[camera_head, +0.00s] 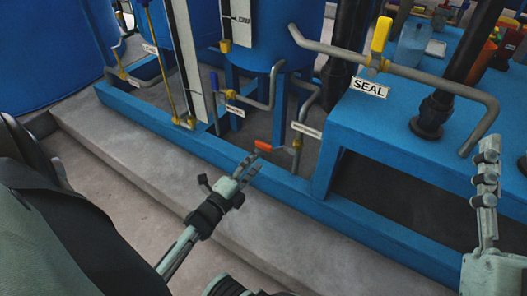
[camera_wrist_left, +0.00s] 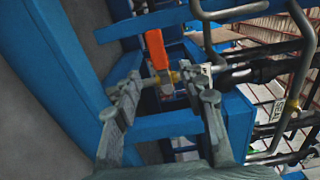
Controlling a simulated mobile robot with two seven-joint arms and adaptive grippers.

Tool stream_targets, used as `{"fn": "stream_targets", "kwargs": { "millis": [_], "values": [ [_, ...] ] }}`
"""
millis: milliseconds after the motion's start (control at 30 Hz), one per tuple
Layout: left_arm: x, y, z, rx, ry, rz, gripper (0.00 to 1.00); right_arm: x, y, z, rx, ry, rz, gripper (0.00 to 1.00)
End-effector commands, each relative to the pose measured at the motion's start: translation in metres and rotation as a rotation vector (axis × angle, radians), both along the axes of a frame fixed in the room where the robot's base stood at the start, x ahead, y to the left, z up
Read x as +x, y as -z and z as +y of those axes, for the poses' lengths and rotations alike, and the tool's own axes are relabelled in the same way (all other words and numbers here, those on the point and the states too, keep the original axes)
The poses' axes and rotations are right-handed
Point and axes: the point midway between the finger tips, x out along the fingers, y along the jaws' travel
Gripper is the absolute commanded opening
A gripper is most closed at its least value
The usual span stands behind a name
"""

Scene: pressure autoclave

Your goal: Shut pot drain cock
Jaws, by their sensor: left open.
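The cock with the orange lever (camera_head: 263,145) sits on a thin pipe low between the blue pot (camera_head: 270,35) and the blue base rail. A small white label (camera_head: 306,130) hangs beside it; its text is too small to read. My left gripper (camera_head: 252,165) is open just below and in front of the lever. In the left wrist view the orange lever (camera_wrist_left: 155,48) and its brass body (camera_wrist_left: 173,77) appear beyond the gap between the open fingers (camera_wrist_left: 165,88). I cannot tell whether a finger touches it. My right gripper (camera_head: 485,165) is at the right edge, seen edge-on.
A blue-handled cock (camera_head: 214,82) and yellow valves (camera_head: 188,122) stand to the left. A yellow-handled valve (camera_head: 381,34) sits on the grey pipe above the SEAL sign (camera_head: 369,87). The blue bench (camera_head: 390,130) bounds the right. The grey floor step (camera_head: 150,150) is clear.

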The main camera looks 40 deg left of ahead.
Motion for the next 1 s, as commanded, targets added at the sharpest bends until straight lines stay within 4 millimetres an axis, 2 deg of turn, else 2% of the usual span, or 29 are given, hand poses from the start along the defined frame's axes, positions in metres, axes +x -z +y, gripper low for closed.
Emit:
{"fn": "stream_targets", "kwargs": {
  "millis": [100,300,933,1000],
  "values": [
    [-0.022,0.001,-0.002,-0.001,0.0,0.003,0.41,0.0,0.0,0.0,0.0,0.0,-0.001,0.4],
    [-0.041,0.0,-0.002,0.0,-0.001,0.001,0.41,0.0,-0.001,0.0,0.0,0.0,-0.001,0.4],
    [-0.043,-0.001,-0.003,0.0,0.0,0.0,0.41,0.0,0.0,0.0,0.0,0.001,0.001,0.4],
    [-0.043,-0.004,-0.003,0.0,0.0,0.0,0.41,0.005,0.006,-0.001,-0.018,0.005,0.035,0.4]
  ]
}}
